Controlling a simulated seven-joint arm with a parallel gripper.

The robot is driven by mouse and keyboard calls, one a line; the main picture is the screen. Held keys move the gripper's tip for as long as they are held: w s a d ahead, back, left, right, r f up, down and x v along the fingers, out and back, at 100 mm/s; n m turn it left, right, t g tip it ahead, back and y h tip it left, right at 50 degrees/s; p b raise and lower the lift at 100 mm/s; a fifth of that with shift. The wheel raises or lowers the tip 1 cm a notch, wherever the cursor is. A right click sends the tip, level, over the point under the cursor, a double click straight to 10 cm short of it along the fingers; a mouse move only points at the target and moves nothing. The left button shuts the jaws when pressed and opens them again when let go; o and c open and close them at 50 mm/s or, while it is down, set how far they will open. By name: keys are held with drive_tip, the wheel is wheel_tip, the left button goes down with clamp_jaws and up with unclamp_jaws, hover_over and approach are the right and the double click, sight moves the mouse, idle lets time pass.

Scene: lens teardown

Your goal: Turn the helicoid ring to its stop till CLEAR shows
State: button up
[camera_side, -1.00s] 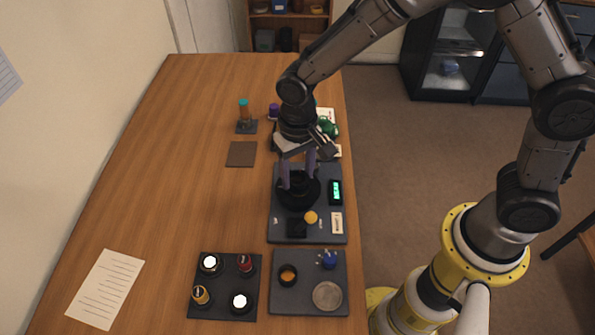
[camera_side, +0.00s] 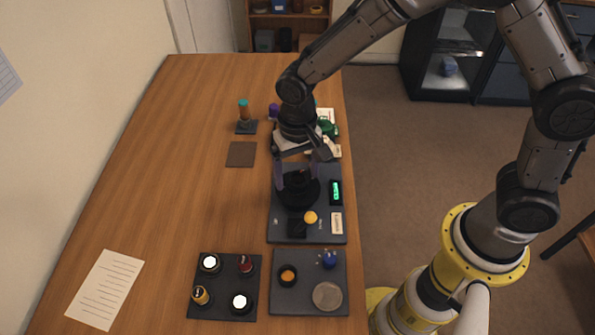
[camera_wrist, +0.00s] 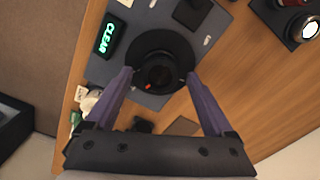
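The black helicoid ring (camera_side: 298,195) sits on a dark grey plate (camera_side: 282,234). In the wrist view the ring (camera_wrist: 160,45) shows as a wide disc with a raised round middle and a small red mark on it. A small black display (camera_side: 336,192) beside the ring is lit green. In the wrist view this display (camera_wrist: 106,37) reads CLEAR. My gripper (camera_side: 297,182) points down over the ring. In the wrist view my gripper (camera_wrist: 159,74) is open, with its purple fingers spread on either side of the raised middle and nothing held between them.
A tray with several lens parts (camera_side: 225,314) and a tray with a blue item and round parts (camera_side: 308,310) stand nearer the front. A yellow knob (camera_side: 310,217) is close to the ring. A brown pad (camera_side: 241,153) lies left. The left tabletop is mostly clear.

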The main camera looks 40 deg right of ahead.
sight(298, 177)
drive_tip(key=shift+r, duration=0.1)
wheel_tip(298, 177, up, 14)
drive_tip(key=shift+f, duration=0.2)
idle(0.5)
drive_tip(key=shift+d, duration=0.1)
drive_tip(key=s+d+r+m+t, duration=0.25)
drive_tip(key=s+d+r, duration=0.35)
drive_tip(key=d+r, duration=0.4)
drive_tip(key=s+d+f+n+t, duration=0.1)
drive_tip(key=s+d+f+n, duration=0.1)
drive_tip(key=s, duration=0.4)
drive_tip(key=s+d+f+n+t, duration=0.2)
drive_tip(key=s+d+n, duration=0.1)
drive_tip(key=s, duration=0.4)
drive_tip(key=shift+s+d+f+n, duration=0.15)
drive_tip(key=shift+s+d+n, duration=0.15)
drive_tip(key=shift+n, duration=0.35)
